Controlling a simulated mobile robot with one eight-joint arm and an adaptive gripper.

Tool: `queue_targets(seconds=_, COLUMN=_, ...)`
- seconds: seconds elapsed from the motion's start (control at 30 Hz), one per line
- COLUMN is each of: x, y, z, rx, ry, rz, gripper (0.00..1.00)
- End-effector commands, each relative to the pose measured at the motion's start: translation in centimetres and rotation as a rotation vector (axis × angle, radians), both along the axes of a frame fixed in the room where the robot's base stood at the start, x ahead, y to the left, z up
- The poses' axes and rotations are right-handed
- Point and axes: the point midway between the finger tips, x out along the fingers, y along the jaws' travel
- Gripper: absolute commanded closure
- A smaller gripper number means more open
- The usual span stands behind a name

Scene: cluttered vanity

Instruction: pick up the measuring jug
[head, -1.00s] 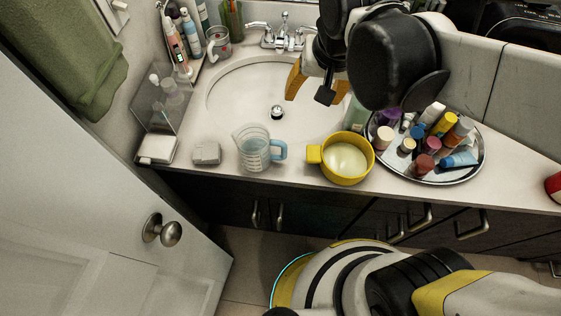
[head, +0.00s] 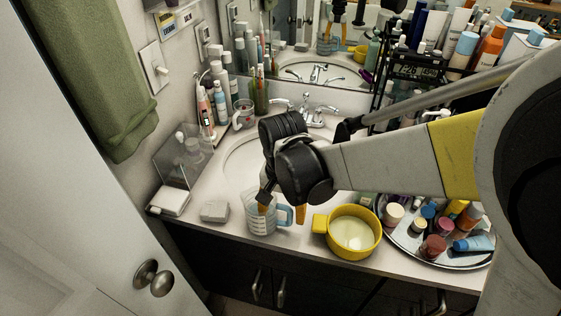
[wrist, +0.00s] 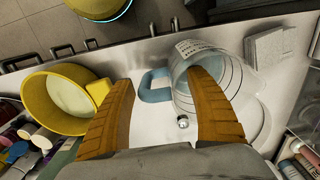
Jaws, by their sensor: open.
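The measuring jug (head: 258,226) is clear with a blue handle and stands upright on the counter at the sink's front edge. In the wrist view the jug (wrist: 238,78) is right of centre, its handle (wrist: 153,87) pointing left. My gripper (head: 282,214) is open at the jug, its orange fingers spread. In the wrist view my gripper (wrist: 162,80) has the handle between its fingertips. The right finger overlaps the jug's clear body; I cannot tell whether it is inside the jug or above it. The left finger is on the handle's outer side.
A yellow pot (head: 355,232) with pale contents stands close to the right of the jug. A round tray (head: 405,246) of bottles and jars is beyond it. A grey block (head: 214,211) sits to the left. The faucet (head: 308,112) and mirror (head: 300,72) are behind.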

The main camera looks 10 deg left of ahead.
Motion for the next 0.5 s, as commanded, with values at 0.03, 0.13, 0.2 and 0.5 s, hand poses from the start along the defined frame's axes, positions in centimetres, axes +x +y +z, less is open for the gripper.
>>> queue_targets(seconds=0.03, x=0.0, y=-0.1, z=-0.6, rx=0.000, ry=0.000, rz=0.000, gripper=0.34)
queue_targets(seconds=0.13, x=0.0, y=-0.4, z=-2.1, rx=0.000, ry=0.000, rz=-0.001, gripper=0.34)
queue_targets(seconds=0.2, x=0.0, y=-0.6, z=-3.3, rx=0.000, ry=0.000, rz=-0.001, gripper=0.34)
queue_targets(seconds=0.5, x=0.0, y=-0.6, z=-4.9, rx=0.000, ry=0.000, rz=0.000, gripper=0.34)
